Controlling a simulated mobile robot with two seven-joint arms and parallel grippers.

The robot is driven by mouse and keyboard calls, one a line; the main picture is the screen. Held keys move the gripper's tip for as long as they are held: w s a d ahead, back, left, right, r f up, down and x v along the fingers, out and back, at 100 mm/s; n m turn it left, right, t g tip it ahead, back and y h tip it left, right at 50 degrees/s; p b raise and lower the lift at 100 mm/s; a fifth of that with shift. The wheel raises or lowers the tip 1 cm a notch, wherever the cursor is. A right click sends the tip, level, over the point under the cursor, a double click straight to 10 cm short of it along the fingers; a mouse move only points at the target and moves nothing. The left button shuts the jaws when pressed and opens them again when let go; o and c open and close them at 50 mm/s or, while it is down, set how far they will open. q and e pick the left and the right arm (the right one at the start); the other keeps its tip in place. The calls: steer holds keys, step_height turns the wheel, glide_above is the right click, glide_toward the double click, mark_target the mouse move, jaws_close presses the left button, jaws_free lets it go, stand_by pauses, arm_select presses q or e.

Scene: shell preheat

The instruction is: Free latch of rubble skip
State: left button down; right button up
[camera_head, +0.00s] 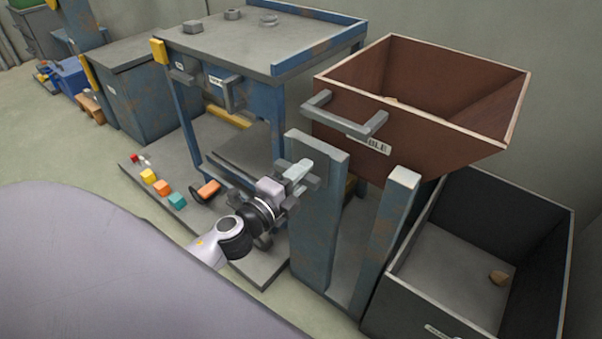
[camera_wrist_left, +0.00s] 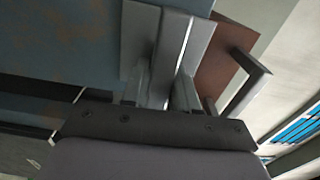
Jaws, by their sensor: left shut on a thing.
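The rubble skip (camera_head: 440,95) is a brown open-topped box with a grey U-shaped handle (camera_head: 350,118) and a partly hidden label on its front. It sits tilted on a blue-grey stand with upright posts (camera_head: 318,200). A pale grey latch lever (camera_head: 299,170) is beside the left post. My left gripper (camera_head: 301,180) is shut on this lever, low and left of the skip. In the left wrist view the fingers (camera_wrist_left: 160,88) close around a grey bar (camera_wrist_left: 170,50), with the brown skip (camera_wrist_left: 222,60) behind. The fingers hide part of the lever. My right gripper is not in view.
A dark open bin (camera_head: 470,255) with a small brown chunk (camera_head: 499,278) stands below and right of the skip. A blue-grey workbench (camera_head: 250,42) stands behind my left gripper. Several coloured blocks (camera_head: 162,187) lie on a low grey base to the left.

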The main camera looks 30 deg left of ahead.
arm_select(q)
steer(key=shift+m, duration=0.3)
steer(key=c, duration=1)
jaws_free()
steer(key=shift+o, duration=0.2)
steer(key=s, duration=0.7)
steer(key=shift+a, duration=0.25)
